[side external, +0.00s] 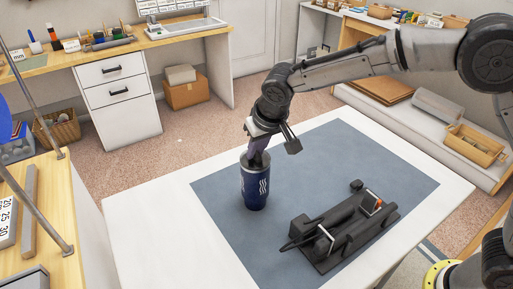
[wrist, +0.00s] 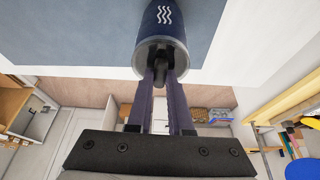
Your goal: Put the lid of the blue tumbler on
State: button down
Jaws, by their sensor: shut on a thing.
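The dark blue tumbler (side external: 255,188) with white wavy marks stands upright on the grey-blue mat. My gripper (side external: 258,160) points down at its mouth, with the fingertips at the rim. In the wrist view the tumbler (wrist: 163,22) shows a greyish top. My gripper (wrist: 161,74) is shut there on a small dark upright part, which looks like the grip of the lid (wrist: 160,57). The lid's edge is hard to tell from the tumbler's rim, so I cannot tell whether it is fully seated.
A black device (side external: 345,230) with white-edged parts lies on the mat, right of the tumbler. A small dark round piece (side external: 356,185) is behind it. The mat (side external: 215,190) is otherwise clear, on a white table (side external: 150,235). Side benches with tools stand beyond the table.

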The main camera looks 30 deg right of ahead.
jog(key=shift+c, duration=1.4)
grip_release()
jog(key=shift+r, duration=3.45)
